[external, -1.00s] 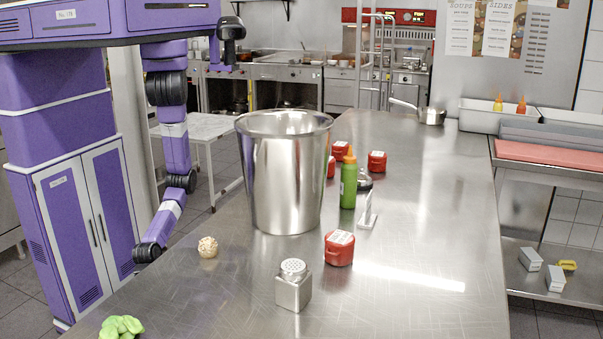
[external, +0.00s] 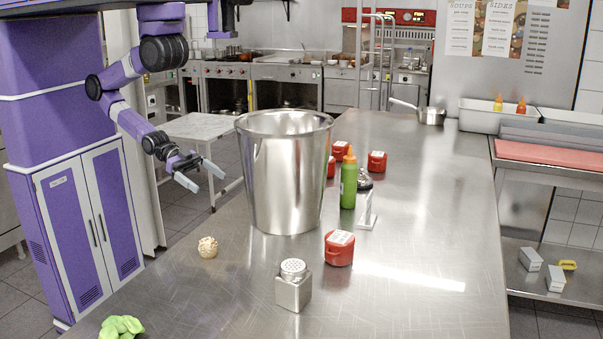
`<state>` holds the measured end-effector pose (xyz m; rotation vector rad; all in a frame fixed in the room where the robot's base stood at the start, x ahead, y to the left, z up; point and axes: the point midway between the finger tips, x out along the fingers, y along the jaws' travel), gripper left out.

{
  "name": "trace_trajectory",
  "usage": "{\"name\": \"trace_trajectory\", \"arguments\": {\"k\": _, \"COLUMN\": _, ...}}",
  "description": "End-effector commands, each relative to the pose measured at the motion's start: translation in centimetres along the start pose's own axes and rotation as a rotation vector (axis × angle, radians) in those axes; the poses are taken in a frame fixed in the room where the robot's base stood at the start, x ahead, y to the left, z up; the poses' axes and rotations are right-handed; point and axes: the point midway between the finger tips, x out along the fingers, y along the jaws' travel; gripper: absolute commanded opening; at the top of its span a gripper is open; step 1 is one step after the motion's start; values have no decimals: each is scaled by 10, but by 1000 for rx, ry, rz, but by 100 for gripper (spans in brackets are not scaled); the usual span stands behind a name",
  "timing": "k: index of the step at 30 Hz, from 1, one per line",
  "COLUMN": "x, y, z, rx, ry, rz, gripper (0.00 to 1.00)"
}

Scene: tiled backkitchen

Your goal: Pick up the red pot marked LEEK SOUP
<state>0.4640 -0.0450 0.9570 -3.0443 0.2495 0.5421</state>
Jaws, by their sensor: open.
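Several small red pots with white labelled lids stand on the steel counter. One red pot (external: 339,248) is near, right of the large steel bucket. Another red pot (external: 376,161) is farther back on the right. A red pot (external: 340,150) stands behind the bucket, and one more (external: 331,168) is partly hidden by the bucket's right edge. The lid writing is too small to read, so I cannot tell which is LEEK SOUP. My gripper (external: 201,179) is open and empty, in the air left of the bucket, apart from all the pots.
The tall steel bucket (external: 283,190) stands between my gripper and the pots. A green bottle (external: 348,182), a label stand (external: 367,212), a steel shaker (external: 293,287), a beige ball (external: 208,247) and green items (external: 121,327) are on the counter.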

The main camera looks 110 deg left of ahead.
Motion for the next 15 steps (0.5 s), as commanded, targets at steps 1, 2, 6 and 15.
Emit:
{"name": "trace_trajectory", "arguments": {"k": 1, "x": -9, "y": -15, "z": -21, "rx": -20, "ry": 20, "rz": -50, "gripper": 100}}
{"name": "trace_trajectory", "arguments": {"k": 2, "x": -12, "y": -22, "z": -30, "rx": -30, "ry": 34, "rz": -74, "gripper": 100}}
{"name": "trace_trajectory", "arguments": {"k": 6, "x": -23, "y": -42, "z": -53, "rx": -55, "ry": 73, "rz": -142, "gripper": 100}}
{"name": "trace_trajectory", "arguments": {"k": 15, "x": -25, "y": -46, "z": -57, "rx": -62, "ry": 82, "rz": -156, "gripper": 90}}
